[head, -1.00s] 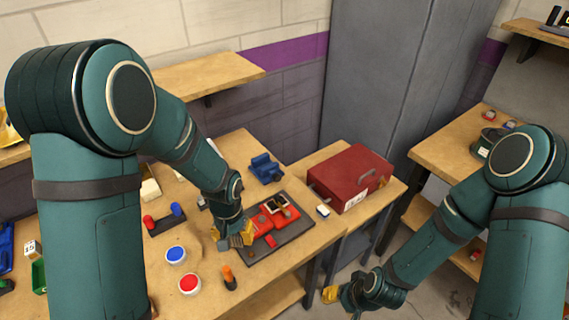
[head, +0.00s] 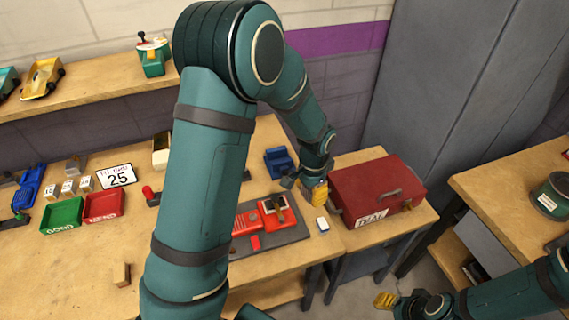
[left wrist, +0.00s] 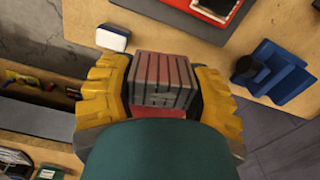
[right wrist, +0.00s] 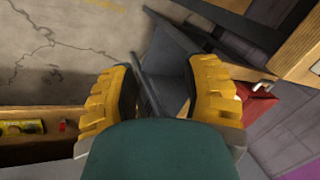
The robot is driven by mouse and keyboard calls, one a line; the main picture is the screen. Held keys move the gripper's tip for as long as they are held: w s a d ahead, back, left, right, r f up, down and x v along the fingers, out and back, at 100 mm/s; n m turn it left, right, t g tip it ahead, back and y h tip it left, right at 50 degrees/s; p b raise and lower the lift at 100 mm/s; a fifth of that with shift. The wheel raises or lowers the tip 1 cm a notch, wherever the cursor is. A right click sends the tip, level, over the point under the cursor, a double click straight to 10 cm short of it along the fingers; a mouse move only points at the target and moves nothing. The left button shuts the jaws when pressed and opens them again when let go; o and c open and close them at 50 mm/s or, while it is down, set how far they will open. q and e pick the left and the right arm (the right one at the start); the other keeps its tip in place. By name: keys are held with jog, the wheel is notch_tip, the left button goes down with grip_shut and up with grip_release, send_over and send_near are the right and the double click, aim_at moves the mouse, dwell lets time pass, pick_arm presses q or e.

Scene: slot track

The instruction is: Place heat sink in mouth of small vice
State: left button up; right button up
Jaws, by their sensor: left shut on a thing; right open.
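The heat sink (left wrist: 163,80) is a grey finned block in the left wrist view. My left gripper (head: 318,193) is shut on it, with a yellow finger on each side. In the head view the block is too small to make out. The small vice (head: 279,163) is blue and stands at the back of the bench, left of my left gripper. It also shows at the right of the left wrist view (left wrist: 272,76), apart from the heat sink. My right gripper (head: 385,301) is open and empty, low at the right; its spread fingers show in the right wrist view (right wrist: 165,95).
A red toolbox (head: 365,190) stands just right of my left gripper. A red fixture on a dark mat (head: 290,237) lies in front of the vice. A small white block (head: 322,225) lies beside the mat. A green bin (head: 62,216) and red bin (head: 103,206) are left.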

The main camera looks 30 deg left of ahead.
pick_arm(q)
jog(key=w+a+m+b, duration=0.2)
jog(key=w+a+m, duration=0.55)
jog(key=m, duration=0.25)
notch_tip(320, 180, up, 3)
jog(key=m+b, duration=0.1)
jog(key=m, duration=0.9)
send_over(279, 158)
jog(key=s+d, duration=0.1)
jog(key=s, duration=0.1)
notch_tip(279, 158, down, 4)
jog(key=shift+d+f+b, duration=0.15)
jog(key=shift+b, duration=0.4)
jog(key=shift+f+b, duration=0.4)
jog(key=shift+f, duration=2.3)
jog(key=shift+f, duration=0.2)
jog(key=o, duration=1.3)
